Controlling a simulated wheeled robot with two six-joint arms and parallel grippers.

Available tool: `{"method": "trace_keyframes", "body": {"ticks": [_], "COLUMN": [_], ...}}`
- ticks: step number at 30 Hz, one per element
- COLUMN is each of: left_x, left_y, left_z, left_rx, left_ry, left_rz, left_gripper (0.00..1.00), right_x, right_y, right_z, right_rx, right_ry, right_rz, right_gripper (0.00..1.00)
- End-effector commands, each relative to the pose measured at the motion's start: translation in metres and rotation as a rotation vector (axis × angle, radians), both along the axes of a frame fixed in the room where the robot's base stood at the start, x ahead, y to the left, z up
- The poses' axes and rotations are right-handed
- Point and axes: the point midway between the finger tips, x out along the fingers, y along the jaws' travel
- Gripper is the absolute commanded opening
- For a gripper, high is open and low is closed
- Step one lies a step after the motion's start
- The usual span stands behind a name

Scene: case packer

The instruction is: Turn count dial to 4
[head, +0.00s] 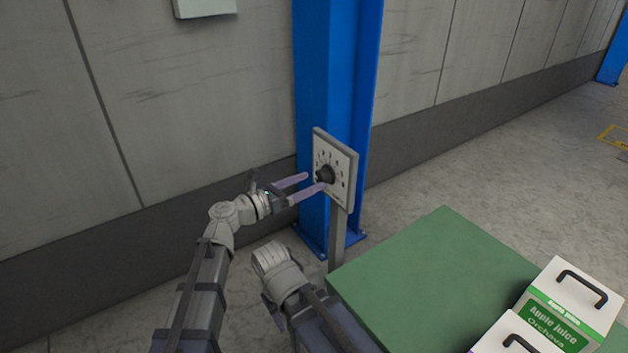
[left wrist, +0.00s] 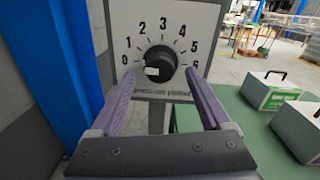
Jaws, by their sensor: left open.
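The count dial (head: 325,174) is a black round knob on a pale square panel (head: 343,163) on a post before the blue column. In the left wrist view the knob (left wrist: 163,62) sits inside an arc of numbers from 0 to 6. The white mark on the knob (left wrist: 152,71) is at its lower left, roughly on the 0 side. My left gripper (head: 315,181) is open and empty. Its fingertips (left wrist: 160,76) are either side of the knob; I cannot tell whether they touch it. My right gripper is not seen.
A green table top (head: 430,275) lies right of the post. Boxes with black handles, one reading Apple juice (head: 565,300), stand on its right end. The blue column (head: 312,90) and grey wall are close behind the panel.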

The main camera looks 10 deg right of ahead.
Motion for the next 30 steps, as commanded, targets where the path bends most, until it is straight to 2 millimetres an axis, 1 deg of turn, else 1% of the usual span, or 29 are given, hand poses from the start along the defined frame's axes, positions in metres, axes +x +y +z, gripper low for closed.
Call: {"method": "trace_keyframes", "body": {"ticks": [1,6,17,30], "left_x": [0.004,0.009,0.009,0.009], "left_y": [-0.007,-0.020,-0.024,-0.023], "left_z": [0.000,0.000,0.000,0.000], "left_rx": [0.000,0.001,0.001,0.001], "left_ry": [0.000,-0.001,-0.001,-0.001], "left_rz": [-0.001,-0.001,0.001,0.000], "left_gripper": [0.81,0.81,0.81,0.32], "right_x": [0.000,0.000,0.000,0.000], "right_y": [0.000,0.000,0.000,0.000], "right_z": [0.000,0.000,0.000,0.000], "right_rx": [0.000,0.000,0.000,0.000], "right_ry": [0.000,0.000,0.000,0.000], "right_rz": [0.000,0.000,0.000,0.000], "right_gripper": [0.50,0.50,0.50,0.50]}}
